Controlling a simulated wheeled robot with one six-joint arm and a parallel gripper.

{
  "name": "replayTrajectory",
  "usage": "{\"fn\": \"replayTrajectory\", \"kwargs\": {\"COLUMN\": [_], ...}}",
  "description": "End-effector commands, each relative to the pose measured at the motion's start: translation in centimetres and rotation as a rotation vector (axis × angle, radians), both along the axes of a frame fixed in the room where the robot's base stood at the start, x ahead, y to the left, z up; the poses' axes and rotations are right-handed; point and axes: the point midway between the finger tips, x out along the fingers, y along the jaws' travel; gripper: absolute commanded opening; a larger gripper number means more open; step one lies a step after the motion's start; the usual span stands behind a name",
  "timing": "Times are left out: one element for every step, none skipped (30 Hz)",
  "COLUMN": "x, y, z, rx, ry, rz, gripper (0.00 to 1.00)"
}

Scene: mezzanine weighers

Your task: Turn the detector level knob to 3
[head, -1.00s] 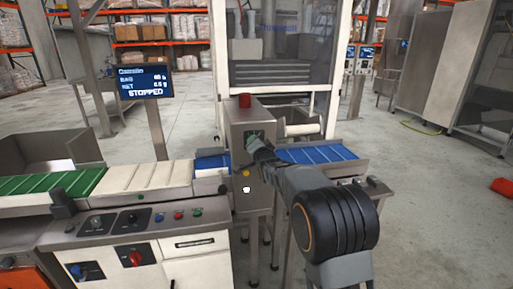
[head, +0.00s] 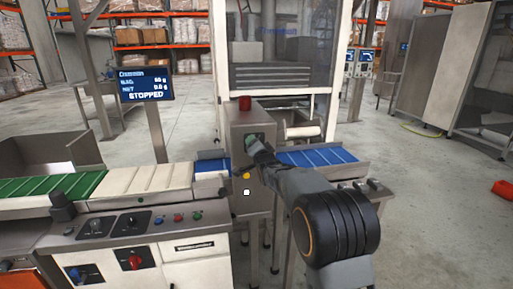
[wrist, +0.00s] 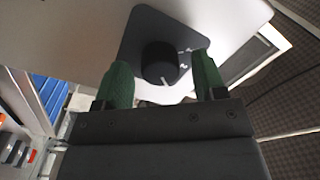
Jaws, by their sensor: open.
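The detector level knob (wrist: 160,63) is a round black knob with a pale pointer line on a dark plate (wrist: 141,30), seen in the wrist view. Small pale marks sit on the plate to its right, too small to read. My gripper (wrist: 163,75) has green fingertips, open, one on each side of the knob with a gap showing to the left and right. In the head view my gripper (head: 252,143) is at the front of the grey detector housing (head: 240,122), which has a red lamp (head: 245,103) on top. There the knob is hidden behind my gripper.
A control panel (head: 160,227) with knobs and buttons stands at the lower left. A white and green conveyor (head: 145,180) runs in from the left, and a blue belt (head: 318,156) lies right of the housing. A screen (head: 145,84) reads STOPPED.

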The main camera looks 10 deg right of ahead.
Motion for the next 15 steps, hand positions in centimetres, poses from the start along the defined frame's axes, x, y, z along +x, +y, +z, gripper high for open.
{"fn": "replayTrajectory", "kwargs": {"x": [0.0, 0.0, 0.0, -0.1, -0.2, -0.4, -0.6, -1.0, -1.5, -1.9, -2.4, -3.2, -3.8, -4.5, -5.3], "y": [0.0, 0.0, 0.0, 0.0, 0.0, 0.0, 0.0, -0.1, -0.1, -0.1, -0.1, -0.1, -0.1, -0.2, -0.2], "z": [0.0, 0.0, 0.0, 0.0, 0.0, 0.0, 0.0, 0.0, 0.0, 0.0, 0.0, -0.1, -0.1, 0.0, -0.1], "rx": [0.000, 0.000, 0.000, 0.000, -0.001, -0.001, -0.001, -0.001, -0.001, -0.001, -0.001, -0.001, -0.001, -0.001, -0.001], "ry": [0.000, 0.000, 0.000, 0.000, 0.000, 0.000, 0.000, 0.000, 0.000, 0.000, 0.000, -0.001, -0.001, -0.001, -0.001], "rz": [0.000, 0.000, 0.000, 0.000, 0.000, 0.000, 0.000, 0.000, 0.000, 0.000, 0.000, 0.000, -0.001, 0.000, 0.000], "gripper": [0.64, 0.64, 0.64, 0.64, 0.64, 0.64, 0.64, 0.64, 0.64, 0.64, 0.64, 0.64, 0.64, 0.64, 0.64]}}
